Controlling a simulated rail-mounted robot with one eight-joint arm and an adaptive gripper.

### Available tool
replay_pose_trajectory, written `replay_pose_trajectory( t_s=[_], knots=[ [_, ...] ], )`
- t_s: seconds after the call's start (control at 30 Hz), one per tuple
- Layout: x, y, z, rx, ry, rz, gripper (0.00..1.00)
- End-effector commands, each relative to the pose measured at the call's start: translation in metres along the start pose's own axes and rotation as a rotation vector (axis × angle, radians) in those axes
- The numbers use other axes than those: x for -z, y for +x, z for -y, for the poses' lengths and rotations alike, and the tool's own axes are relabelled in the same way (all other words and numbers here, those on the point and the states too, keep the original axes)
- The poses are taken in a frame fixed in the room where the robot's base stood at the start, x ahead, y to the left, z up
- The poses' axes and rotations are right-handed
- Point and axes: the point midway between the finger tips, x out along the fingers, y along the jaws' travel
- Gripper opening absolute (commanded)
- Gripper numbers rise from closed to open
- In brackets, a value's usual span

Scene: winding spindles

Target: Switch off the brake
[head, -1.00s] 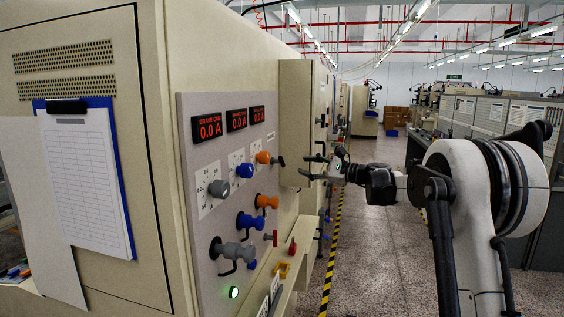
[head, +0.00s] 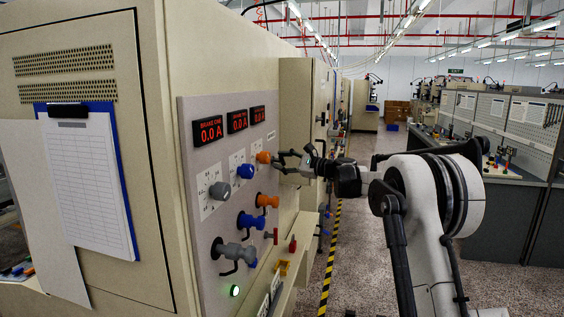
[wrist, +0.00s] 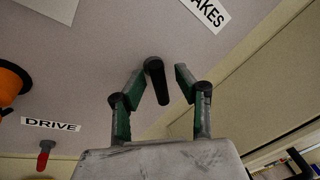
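The brake switch is a black lever (wrist: 156,82) on the grey panel (wrist: 90,75), below a label (wrist: 206,12) whose visible letters read "AKES". In the wrist view it hangs slightly tilted between the two fingers of my gripper (wrist: 161,86). The fingers are open, with a gap on each side of the lever; I cannot tell how far the tips are from the panel. In the head view my gripper (head: 283,160) is at the panel's right edge and hides most of the lever.
A red lever (wrist: 44,158) sits under a "DRIVE" label (wrist: 51,124). Grey (head: 219,190), blue (head: 246,171) and orange (head: 264,157) knobs lie left of my gripper. Three red displays (head: 237,121) read 0.0 A. A beige cabinet (head: 294,115) stands close on the right.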

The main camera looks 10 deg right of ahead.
Motion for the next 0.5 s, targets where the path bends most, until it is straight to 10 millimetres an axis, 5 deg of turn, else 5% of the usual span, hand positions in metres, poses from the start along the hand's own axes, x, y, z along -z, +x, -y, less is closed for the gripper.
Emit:
replay_pose_trajectory(
  t_s=[0.27, 0.5],
  knots=[
    [0.0000, -0.0004, 0.0001, 0.000, 0.000, 0.000, 0.00],
    [0.0000, -0.0004, 0.0000, 0.000, -0.002, 0.000, 0.00]
  ],
)
